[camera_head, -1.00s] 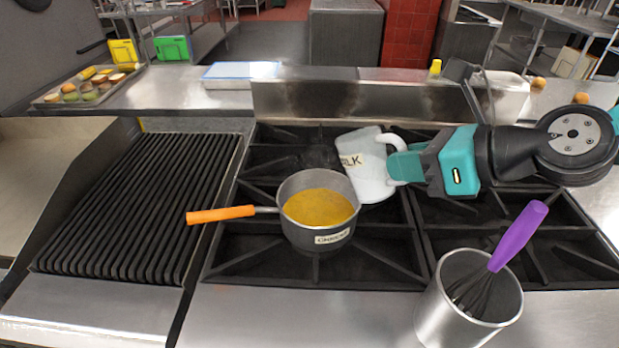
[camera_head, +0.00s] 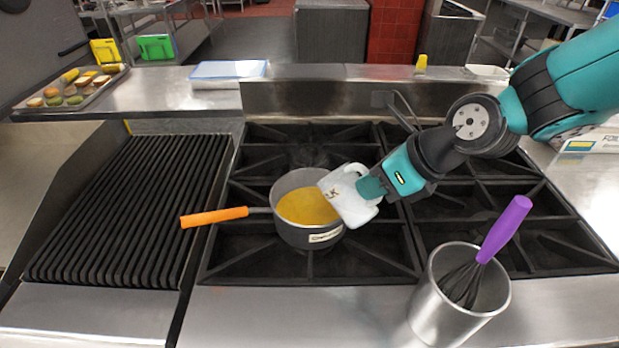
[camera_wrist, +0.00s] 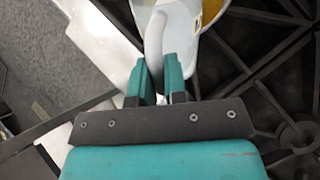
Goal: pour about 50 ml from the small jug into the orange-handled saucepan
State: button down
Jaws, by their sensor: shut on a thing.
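The orange-handled saucepan (camera_head: 308,222) stands on the hob in the head view, with yellow-orange contents inside. Its handle (camera_head: 214,216) points left and a label is on its front. My gripper (camera_head: 368,187) is shut on the handle of the small white jug (camera_head: 350,200). The jug is tilted to the left, with its upper edge at the saucepan's right rim. I cannot see a stream or the jug's inside. In the wrist view the jug (camera_wrist: 182,35) is between and beyond my fingers (camera_wrist: 160,75), and a bit of the yellow contents shows at the top.
A metal pot (camera_head: 440,310) with a purple-handled whisk (camera_head: 500,235) stands at the front right. A ribbed grill (camera_head: 130,210) lies to the left. A tray of food (camera_head: 72,92) is at the back left. Black burner grates surround the saucepan.

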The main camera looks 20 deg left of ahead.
jog(key=shift+a+r+h+p, duration=0.15)
jog(key=shift+h+p, duration=0.15)
jog(key=shift+p, duration=0.05)
jog(key=shift+w+a+r+g+h+p, duration=0.25)
jog(key=shift+r+g+p, duration=0.2)
jog(key=shift+p, duration=0.5)
